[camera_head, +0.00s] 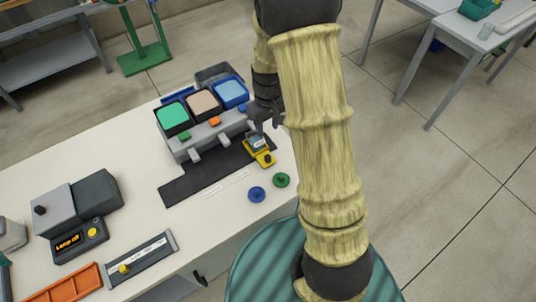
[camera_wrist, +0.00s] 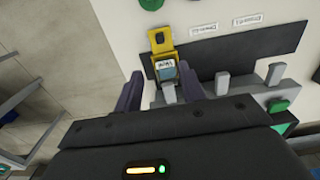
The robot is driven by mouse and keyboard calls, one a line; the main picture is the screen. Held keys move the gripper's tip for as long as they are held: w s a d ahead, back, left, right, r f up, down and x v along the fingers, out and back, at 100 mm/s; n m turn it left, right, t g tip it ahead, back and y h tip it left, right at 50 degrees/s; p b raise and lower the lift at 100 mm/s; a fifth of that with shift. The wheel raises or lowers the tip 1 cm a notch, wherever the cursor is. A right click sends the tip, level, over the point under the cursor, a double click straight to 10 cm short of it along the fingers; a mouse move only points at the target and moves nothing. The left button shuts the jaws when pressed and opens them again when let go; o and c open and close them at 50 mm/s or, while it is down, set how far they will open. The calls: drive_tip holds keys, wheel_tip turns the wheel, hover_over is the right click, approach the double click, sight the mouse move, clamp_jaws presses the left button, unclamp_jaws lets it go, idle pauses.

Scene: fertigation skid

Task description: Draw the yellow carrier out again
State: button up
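The yellow carrier (camera_head: 266,158) lies on the dark strip in front of the right-hand bay of the three-bay unit (camera_head: 183,153). It holds a small grey-blue piece with a pale label (camera_wrist: 165,69). In the wrist view the carrier (camera_wrist: 160,38) is at top centre, beyond my fingertips. My gripper (camera_wrist: 160,90) is open, its two dark fingers apart on either side of a grey tab (camera_wrist: 168,92) at the unit. In the head view my gripper (camera_head: 264,117) hangs at the unit's right end, just behind the carrier.
Blue (camera_head: 257,194) and green (camera_head: 281,180) round knobs lie near the counter's right edge. Green, beige and blue panels top the unit.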

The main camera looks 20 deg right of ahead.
sight(268, 156)
wheel_tip(268, 156, down, 16)
drive_tip(key=shift+p, duration=1)
clamp_jaws()
